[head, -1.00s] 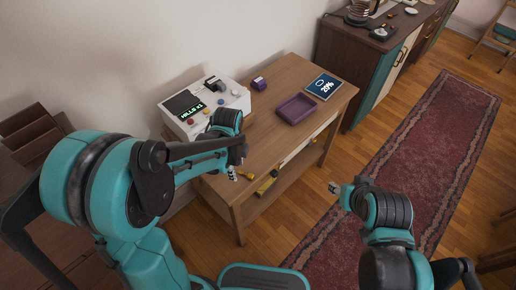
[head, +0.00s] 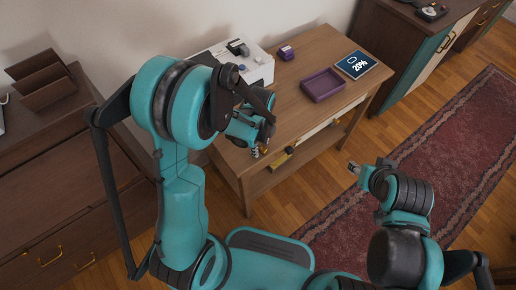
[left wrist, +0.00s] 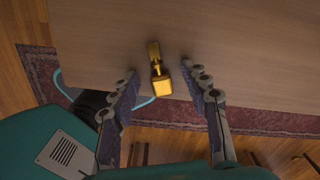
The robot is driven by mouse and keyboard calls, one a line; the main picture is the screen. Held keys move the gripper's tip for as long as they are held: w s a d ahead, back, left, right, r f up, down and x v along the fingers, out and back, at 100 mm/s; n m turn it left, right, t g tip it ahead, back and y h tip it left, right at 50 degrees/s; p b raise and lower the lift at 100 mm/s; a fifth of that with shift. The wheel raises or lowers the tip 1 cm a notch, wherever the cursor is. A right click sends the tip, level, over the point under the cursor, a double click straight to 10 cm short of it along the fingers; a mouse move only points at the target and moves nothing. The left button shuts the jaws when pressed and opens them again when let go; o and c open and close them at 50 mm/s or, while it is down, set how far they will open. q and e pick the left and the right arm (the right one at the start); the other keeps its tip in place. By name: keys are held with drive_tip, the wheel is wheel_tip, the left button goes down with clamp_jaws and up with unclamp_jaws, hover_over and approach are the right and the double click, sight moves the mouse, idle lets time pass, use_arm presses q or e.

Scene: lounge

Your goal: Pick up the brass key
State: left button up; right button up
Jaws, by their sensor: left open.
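The brass key (left wrist: 157,75) is a golden piece with a narrow end and a thick block end. It lies on the wooden table (left wrist: 100,40) near its front edge in the left wrist view. My left gripper (left wrist: 160,71) is open, with one finger to each side of the key in that view. I cannot tell how high the fingertips are above it. In the head view my left gripper (head: 256,152) is at the table's front left, and a small bit of yellow shows beside it. My right gripper (head: 354,168) is right of the table, over the floor.
A purple tray (head: 309,93), a small purple box (head: 286,53), a tablet reading 20% (head: 357,65) and a white device (head: 258,66) stand on the table. A dark cabinet (head: 396,45) is at the back right. A red rug (head: 450,150) lies right of the table.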

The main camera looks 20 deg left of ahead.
use_arm(q)
drive_tip(key=shift+r, duration=0.1)
drive_tip(key=c, duration=1)
drive_tip(key=shift+c, duration=0.2)
